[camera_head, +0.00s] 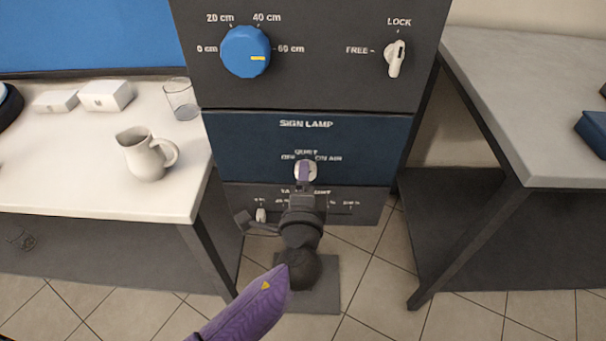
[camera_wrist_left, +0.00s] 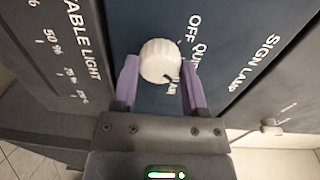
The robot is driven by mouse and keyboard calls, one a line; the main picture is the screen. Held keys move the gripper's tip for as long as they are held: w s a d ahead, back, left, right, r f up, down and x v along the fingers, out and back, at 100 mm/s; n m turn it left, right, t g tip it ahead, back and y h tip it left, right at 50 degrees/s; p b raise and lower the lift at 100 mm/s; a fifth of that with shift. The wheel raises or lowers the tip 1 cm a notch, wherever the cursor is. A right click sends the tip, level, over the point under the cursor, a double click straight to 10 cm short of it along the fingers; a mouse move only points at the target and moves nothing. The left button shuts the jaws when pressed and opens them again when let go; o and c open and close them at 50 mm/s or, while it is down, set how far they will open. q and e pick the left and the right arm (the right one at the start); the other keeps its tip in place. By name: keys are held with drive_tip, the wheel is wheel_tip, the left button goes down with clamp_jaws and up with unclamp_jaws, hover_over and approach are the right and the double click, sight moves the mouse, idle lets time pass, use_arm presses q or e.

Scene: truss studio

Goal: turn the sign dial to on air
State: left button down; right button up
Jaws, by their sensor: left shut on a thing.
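The sign dial (camera_wrist_left: 158,58) is a small white round knob on the dark blue SIGN LAMP panel (camera_head: 245,140). In the head view the dial (camera_head: 312,168) is largely hidden behind my left gripper (camera_head: 305,174). The words OFF, QUIET and ON AIR stand around it. In the left wrist view my left gripper (camera_wrist_left: 161,76) has its two purple fingers on opposite sides of the dial, shut on it. A short dark mark on the dial's edge lies on the side near the word AIR. My right gripper is not in view.
Above sit a blue dial (camera_head: 240,50) and a white lock knob (camera_head: 394,60). A table-light slider (camera_head: 261,215) is just below. A jug (camera_head: 145,155) and a glass (camera_head: 180,98) stand on the left table; a grey table (camera_head: 540,100) is at right.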

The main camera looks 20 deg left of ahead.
use_arm(q)
drive_tip(key=m+p, duration=0.1)
drive_tip(key=m, duration=0.2)
drive_tip(key=shift+d, duration=0.1)
idle(0.5)
drive_tip(key=shift+c, duration=1.1)
unclamp_jaws()
drive_tip(key=shift+o, duration=0.5)
